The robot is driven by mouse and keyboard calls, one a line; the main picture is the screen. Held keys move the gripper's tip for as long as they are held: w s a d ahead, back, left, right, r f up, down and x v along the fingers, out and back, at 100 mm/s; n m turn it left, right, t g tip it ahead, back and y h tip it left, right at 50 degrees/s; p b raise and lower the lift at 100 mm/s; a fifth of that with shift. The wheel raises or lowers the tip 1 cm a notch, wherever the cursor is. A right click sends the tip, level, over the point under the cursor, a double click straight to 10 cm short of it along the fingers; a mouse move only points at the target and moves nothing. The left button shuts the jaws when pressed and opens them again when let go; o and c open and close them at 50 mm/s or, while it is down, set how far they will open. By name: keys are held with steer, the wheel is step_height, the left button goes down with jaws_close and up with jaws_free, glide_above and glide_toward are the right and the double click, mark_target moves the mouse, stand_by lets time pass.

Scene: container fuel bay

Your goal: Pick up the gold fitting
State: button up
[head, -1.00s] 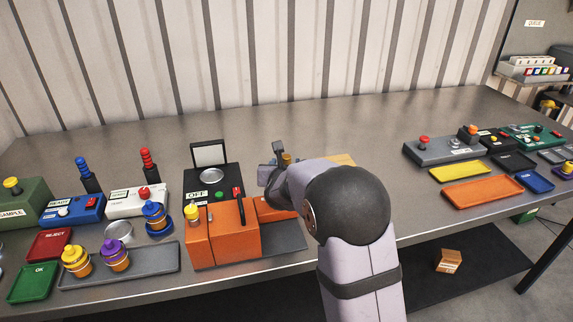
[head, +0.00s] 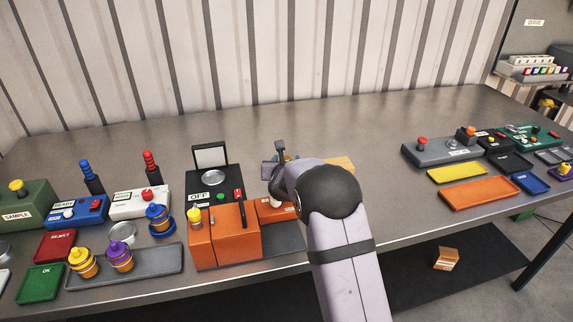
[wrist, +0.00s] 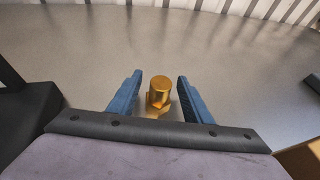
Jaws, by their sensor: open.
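The gold fitting (wrist: 160,94) stands upright on the grey bench in the wrist view, with a round top and a wider faceted lower part. My gripper (wrist: 160,77) is open, with one blue finger on each side of the fitting. Bare bench shows between the fitting's top and each finger, so they look apart there. In the head view my gripper (head: 280,153) is over the middle of the bench, and my arm hides most of the fitting.
An orange box (head: 222,236) and a black device marked OFF (head: 205,183) stand left of my arm. A tan block (head: 341,163) lies just right of my gripper. Yellow (head: 457,173) and orange trays (head: 482,194) lie further right. The bench behind is clear.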

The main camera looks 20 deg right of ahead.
mark_target(287, 158)
steer(key=shift+p+x, duration=0.75)
steer(key=shift+x, duration=1)
jaws_close()
